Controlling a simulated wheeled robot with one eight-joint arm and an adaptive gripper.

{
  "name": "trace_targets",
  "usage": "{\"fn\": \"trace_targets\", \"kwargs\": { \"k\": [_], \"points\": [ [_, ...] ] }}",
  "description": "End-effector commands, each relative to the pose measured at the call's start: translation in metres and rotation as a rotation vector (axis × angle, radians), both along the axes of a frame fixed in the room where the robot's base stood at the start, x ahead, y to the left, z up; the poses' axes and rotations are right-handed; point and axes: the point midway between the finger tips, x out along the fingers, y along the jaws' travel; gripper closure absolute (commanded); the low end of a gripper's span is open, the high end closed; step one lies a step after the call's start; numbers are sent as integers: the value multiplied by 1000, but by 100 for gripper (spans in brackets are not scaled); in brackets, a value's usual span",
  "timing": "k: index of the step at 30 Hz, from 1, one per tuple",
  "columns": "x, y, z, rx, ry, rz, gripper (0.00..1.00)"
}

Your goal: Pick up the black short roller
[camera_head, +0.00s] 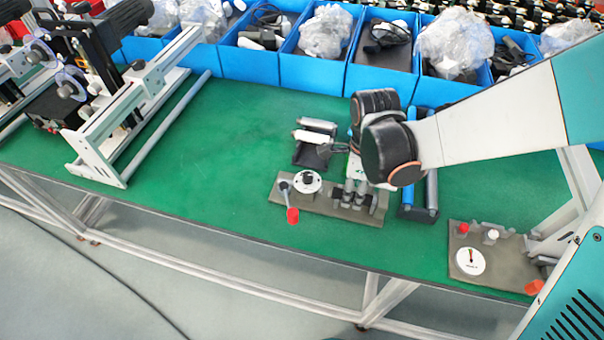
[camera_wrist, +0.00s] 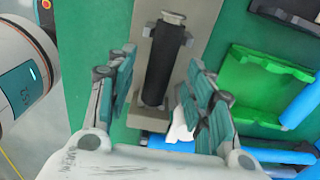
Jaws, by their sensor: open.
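The black short roller (camera_wrist: 160,62) lies in holders on a grey fixture board (camera_wrist: 205,18) in the wrist view. Its pale end cap points to the top of the picture. My gripper (camera_wrist: 160,68) is open, with one teal-padded finger on each side of the roller and a visible gap to it. Nothing is held. In the head view the fixture board (camera_head: 325,205) stands below my wrist, with a dial and a red-tipped lever at its left end. My arm partly covers that area, and I cannot clearly pick out the roller there.
A green tray (camera_wrist: 255,82) with blue rollers (camera_wrist: 301,104) lies right of the board. A black tray (camera_head: 309,156) with rollers stands behind it. A second board (camera_head: 480,275) is at the right. Blue bins (camera_head: 313,72) line the back. The green table's left middle is clear.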

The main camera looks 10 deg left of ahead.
Motion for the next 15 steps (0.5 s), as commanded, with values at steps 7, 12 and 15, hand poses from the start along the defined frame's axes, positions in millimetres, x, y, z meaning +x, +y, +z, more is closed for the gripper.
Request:
{"fn": "trace_targets", "kwargs": {
  "k": [7,12,15],
  "points": [
    [0,0,-19,0,0,1,52],
    [0,0,-18,0,0,0,54],
    [0,0,-18,0,0,0,77]
  ]
}}
